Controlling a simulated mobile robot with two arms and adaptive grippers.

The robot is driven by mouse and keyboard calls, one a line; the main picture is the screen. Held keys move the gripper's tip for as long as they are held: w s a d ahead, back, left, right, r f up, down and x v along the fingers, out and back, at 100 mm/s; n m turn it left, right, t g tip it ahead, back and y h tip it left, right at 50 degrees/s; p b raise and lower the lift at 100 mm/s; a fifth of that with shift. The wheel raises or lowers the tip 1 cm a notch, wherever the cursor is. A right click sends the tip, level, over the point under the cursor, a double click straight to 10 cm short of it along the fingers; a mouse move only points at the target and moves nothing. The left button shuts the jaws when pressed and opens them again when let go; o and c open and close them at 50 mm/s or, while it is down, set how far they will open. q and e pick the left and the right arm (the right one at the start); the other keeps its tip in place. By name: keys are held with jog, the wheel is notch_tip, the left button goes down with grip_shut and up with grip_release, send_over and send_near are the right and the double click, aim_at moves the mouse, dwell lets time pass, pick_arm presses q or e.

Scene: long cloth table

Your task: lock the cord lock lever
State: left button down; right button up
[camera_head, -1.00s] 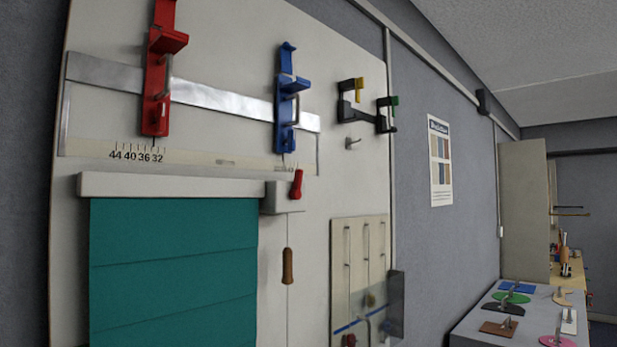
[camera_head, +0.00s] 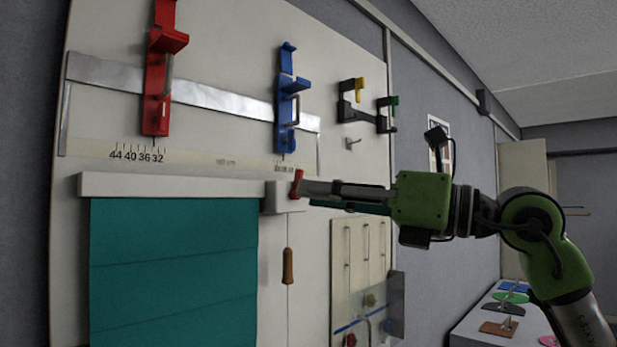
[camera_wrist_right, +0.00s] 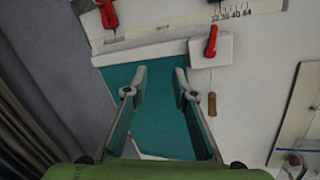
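The red cord lock lever (camera_head: 298,181) stands roughly upright on a small white block (camera_head: 275,197) at the right end of the blind's head rail. It also shows in the right wrist view (camera_wrist_right: 211,41), above and to the right of the fingers. My right gripper (camera_head: 306,190) reaches in from the right, its tips overlapping the lever's lower part in the head view. In the wrist view the fingers (camera_wrist_right: 161,76) are spread with nothing between them, in front of the teal blind. Contact with the lever cannot be told. My left gripper is in neither view.
The teal blind (camera_head: 172,270) hangs left of the block. A wooden cord knob (camera_head: 288,266) hangs below it. Red (camera_head: 157,75) and blue (camera_head: 287,105) clamps sit above on the board. A pale panel with a clear cover (camera_head: 396,300) is at lower right.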

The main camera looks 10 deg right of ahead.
jog(key=d+r+m+t+h, duration=0.25)
jog(key=d+h, duration=0.25)
jog(key=d, duration=0.3)
jog(key=p, duration=0.5)
send_near(302, 177)
jog(key=x, duration=0.7)
jog(key=shift+r, duration=0.1)
jog(key=shift+w+a+p, duration=0.3)
jog(key=shift+w+a, duration=0.05)
jog(key=shift+w, duration=0.15)
grip_shut()
